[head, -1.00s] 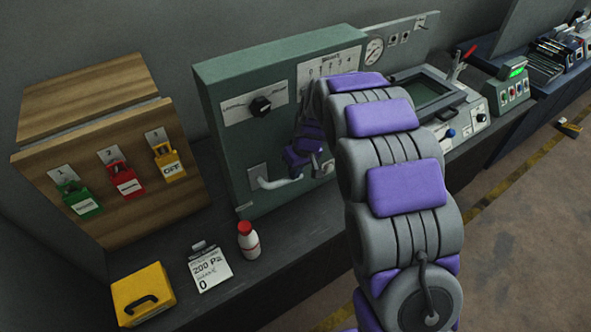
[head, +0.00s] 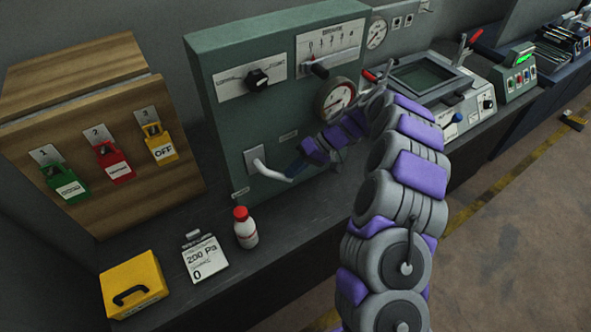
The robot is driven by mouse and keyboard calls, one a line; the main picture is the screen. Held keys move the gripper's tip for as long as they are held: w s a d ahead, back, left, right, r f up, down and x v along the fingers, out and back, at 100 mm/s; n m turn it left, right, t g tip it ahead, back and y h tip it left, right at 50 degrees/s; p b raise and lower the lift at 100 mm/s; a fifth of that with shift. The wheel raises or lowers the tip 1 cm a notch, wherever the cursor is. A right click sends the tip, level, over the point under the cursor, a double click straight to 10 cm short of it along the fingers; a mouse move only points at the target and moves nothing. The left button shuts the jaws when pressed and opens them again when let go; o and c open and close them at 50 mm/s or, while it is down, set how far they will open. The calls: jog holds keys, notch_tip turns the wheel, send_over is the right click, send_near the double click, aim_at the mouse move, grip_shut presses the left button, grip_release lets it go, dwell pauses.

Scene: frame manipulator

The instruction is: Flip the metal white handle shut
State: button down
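The white metal handle (head: 270,171) sticks out from a pale plate (head: 254,158) low on the front of the green panel box. Its bent bar runs down and to the right. My gripper (head: 292,171) is at the right end of the handle, very close to it. The fingers are small and dark here, so I cannot tell whether they touch the handle or whether they are open or shut. My purple and grey arm comes in from the lower right and hides part of the box's right side.
The green box (head: 215,130) carries a black knob (head: 257,79) and a round gauge (head: 335,98). A wooden box with locks (head: 100,200) is at left.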

aim_at(288, 181)
jog(key=shift+s+a+f+g+y+b, duration=0.1)
jog(key=shift+a+f+g+y+b, duration=0.05)
jog(key=shift+f+y+b, duration=0.2)
jog(key=shift+a+f+g+y+b, duration=0.1)
jog(key=shift+f+g+y+b, duration=0.05)
jog(key=shift+f+y+b, duration=0.2)
jog(key=shift+s+a+f+b, duration=0.3)
jog(key=shift+a+f+b, duration=0.1)
jog(key=shift+f+b, duration=0.2)
jog(key=shift+s+a+f+b, duration=0.3)
jog(key=shift+a+f+b, duration=0.2)
jog(key=shift+f+b, duration=0.25)
jog(key=shift+s+a+f+g+y+b, duration=0.25)
jog(key=shift+s+a+b, duration=0.15)
jog(key=shift+a+b, duration=0.15)
jog(key=shift+s+a+f+g+y+b, duration=0.25)
jog(key=shift+s+a+b, duration=0.1)
jog(key=shift+a+b, duration=0.15)
jog(key=shift+f, duration=0.1)
